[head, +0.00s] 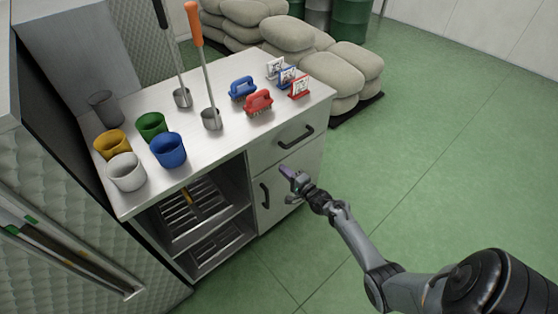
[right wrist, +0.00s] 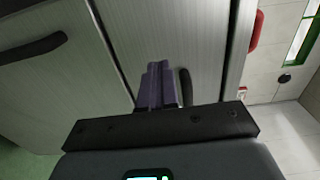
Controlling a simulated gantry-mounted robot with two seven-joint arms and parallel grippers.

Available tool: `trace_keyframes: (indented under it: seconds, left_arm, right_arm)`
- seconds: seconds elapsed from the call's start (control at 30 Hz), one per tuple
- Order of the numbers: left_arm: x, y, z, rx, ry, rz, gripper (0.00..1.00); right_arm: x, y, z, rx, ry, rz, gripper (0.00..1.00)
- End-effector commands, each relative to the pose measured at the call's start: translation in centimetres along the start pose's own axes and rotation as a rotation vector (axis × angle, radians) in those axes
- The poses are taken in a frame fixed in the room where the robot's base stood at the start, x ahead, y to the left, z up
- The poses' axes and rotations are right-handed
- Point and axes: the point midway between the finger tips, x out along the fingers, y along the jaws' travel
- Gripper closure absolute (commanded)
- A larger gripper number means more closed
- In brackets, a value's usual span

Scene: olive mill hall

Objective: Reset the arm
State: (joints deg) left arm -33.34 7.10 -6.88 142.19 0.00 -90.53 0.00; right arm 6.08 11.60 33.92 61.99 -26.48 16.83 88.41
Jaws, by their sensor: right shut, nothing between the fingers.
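My right arm (head: 365,245) comes in from the lower right of the head view. Its gripper (head: 287,172) is in front of the cabinet, near the drawer and the door below it. In the right wrist view the purple fingers (right wrist: 156,85) are together with nothing between them. They point at the cabinet front, close to a dark handle; I cannot tell whether they touch it. My left gripper is not in view.
The cabinet top (head: 215,152) carries several cups, two upright tools in metal holders, brushes and small cards. The drawer handle (head: 296,137) and door handle (head: 265,196) stick out. Sacks (head: 355,68) are stacked behind. The green floor (head: 440,130) at the right is clear.

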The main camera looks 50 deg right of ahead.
Motion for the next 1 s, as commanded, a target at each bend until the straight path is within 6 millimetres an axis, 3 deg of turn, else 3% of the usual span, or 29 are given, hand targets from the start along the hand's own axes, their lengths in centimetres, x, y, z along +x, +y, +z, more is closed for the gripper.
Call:
trace_keyframes:
  seconds: [0.2, 0.53, 0.77, 0.87, 1.0]
  left_arm:
    - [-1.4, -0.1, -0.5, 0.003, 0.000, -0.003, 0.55]
    - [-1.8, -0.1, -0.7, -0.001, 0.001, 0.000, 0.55]
    - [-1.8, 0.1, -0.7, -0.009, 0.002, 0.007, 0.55]
    - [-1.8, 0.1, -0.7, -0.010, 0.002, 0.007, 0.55]
    - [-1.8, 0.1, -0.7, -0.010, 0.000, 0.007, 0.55]
  right_arm:
    - [-4.0, -0.2, 0.0, 0.000, 0.000, 0.000, 1.00]
    - [-6.8, 0.0, 0.0, 0.000, -0.001, -0.001, 1.00]
    - [-9.8, 3.0, 0.2, -0.009, -0.013, 0.063, 1.00]
    - [-11.9, 4.2, 3.0, -0.038, -0.083, 0.095, 1.00]
    - [-13.7, 3.3, 9.3, -0.144, -0.206, 0.151, 1.00]
